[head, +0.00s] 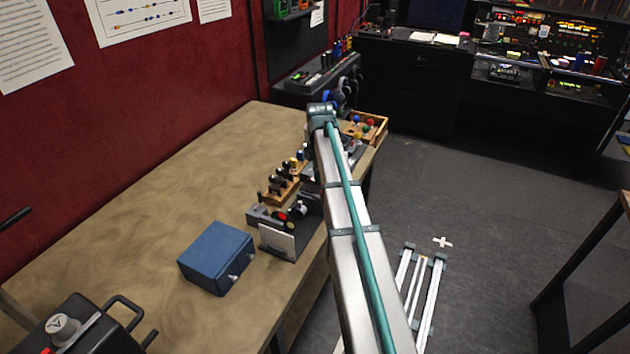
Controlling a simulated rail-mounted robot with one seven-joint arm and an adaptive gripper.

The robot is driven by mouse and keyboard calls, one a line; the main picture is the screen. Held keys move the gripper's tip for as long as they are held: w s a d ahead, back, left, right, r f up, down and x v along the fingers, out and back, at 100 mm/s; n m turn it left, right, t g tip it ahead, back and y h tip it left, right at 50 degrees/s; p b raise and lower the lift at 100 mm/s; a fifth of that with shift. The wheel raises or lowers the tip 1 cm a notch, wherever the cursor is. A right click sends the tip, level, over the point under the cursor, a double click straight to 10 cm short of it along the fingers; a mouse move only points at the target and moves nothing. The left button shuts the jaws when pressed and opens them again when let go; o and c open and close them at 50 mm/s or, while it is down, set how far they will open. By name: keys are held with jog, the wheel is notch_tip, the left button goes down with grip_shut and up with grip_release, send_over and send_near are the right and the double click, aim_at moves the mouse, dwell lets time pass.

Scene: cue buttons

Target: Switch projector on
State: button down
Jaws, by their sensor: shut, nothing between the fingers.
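No thing in the head view is plainly marked as a projector or its switch. A grey control box (262,218) with a red button and dark knobs stands near the right edge of the wooden table. A small blank white card (277,243) stands at its front. Behind it is a wooden block (283,190) with several dark levers. A wooden tray (378,127) with coloured round knobs sits at the table's far right corner. My arm rises from the bottom and passes in front of the right edge of the table, hiding part of the controls. My gripper is not visible.
A blue box (217,258) with small knobs sits on the wooden table (150,220). A black case (85,328) with a handle and a pale knob is at the lower left. A dark console (320,78) stands beyond. Most of the tabletop's left side is clear.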

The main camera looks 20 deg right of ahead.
jog(key=shift+r, duration=0.1)
jog(key=shift+r+p, duration=2.2)
jog(key=shift+r, duration=1.25)
